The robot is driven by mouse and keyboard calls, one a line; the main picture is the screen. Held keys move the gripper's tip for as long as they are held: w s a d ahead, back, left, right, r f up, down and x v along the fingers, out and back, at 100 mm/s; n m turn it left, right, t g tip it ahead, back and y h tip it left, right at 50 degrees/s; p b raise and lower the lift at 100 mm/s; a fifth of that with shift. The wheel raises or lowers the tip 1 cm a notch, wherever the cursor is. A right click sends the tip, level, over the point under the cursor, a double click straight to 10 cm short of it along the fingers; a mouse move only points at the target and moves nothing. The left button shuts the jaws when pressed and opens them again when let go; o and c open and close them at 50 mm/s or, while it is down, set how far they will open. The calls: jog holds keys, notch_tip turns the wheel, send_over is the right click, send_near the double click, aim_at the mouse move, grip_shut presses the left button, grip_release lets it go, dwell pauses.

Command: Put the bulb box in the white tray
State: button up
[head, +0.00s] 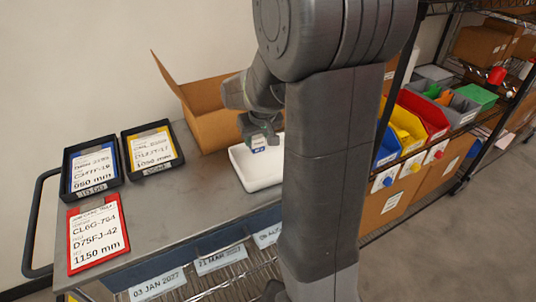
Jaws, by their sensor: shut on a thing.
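The white tray (254,178) lies on the grey cart top, partly hidden behind my arm. My gripper (256,140) is above the tray, pointing down. It is shut on a small white and blue box (258,148), which I take to be the bulb box. The box appears over the tray; I cannot tell whether it touches the tray floor. The right part of the tray is hidden by my arm.
An open cardboard box (205,128) stands behind the tray. Two black trays with cards (91,170) (152,149) and a red-framed card (97,233) lie at left. A shelf with coloured bins (408,125) stands at right. The cart's middle (190,200) is clear.

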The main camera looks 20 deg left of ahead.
aim_at(256, 146)
notch_tip(256, 146, down, 3)
jog(key=shift+s, duration=0.15)
jog(key=shift+f, duration=2.2)
jog(key=shift+f, duration=0.15)
jog(key=o, duration=1)
jog(key=shift+r, duration=0.4)
jog(key=v, duration=1.1)
jog(key=shift+r, duration=0.3)
